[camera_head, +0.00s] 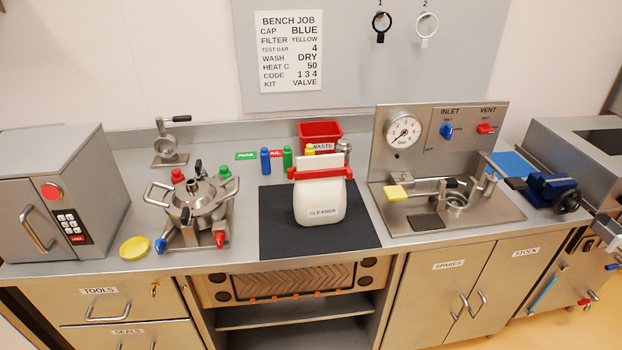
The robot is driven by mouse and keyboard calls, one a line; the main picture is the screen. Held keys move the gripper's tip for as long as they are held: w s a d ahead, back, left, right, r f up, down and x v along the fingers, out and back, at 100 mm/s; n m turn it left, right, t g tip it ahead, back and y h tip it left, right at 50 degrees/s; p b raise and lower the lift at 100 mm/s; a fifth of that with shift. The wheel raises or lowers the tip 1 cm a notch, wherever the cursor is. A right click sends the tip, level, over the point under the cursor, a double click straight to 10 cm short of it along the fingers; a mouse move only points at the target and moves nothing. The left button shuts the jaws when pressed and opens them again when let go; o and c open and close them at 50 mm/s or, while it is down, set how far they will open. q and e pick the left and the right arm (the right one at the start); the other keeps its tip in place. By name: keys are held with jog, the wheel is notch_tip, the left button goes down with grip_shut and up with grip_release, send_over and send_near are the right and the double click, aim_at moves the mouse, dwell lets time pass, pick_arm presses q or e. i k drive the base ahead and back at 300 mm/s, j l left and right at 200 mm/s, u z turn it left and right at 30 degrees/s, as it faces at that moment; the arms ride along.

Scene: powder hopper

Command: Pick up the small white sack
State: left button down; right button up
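The small white sack (321,206) stands upright on a black mat (276,240) in the middle of the bench. It is marked CLEANER on its front. A red clip (320,173) lies across its top, and a pale flap sticks up above the clip. Neither of my grippers shows in the head view, so I cannot see whether they are open or shut.
Behind the sack stand blue (265,161), green and yellow-topped bottles and a red WASTE bin (320,132). A steel clamped vessel (197,203) stands left, a gauge panel (437,143) right. The mat's front is clear.

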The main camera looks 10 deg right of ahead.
aim_at(317, 201)
jog(key=i+j, duration=0.6)
jog(key=j, duration=0.2)
jog(key=z, duration=1.65)
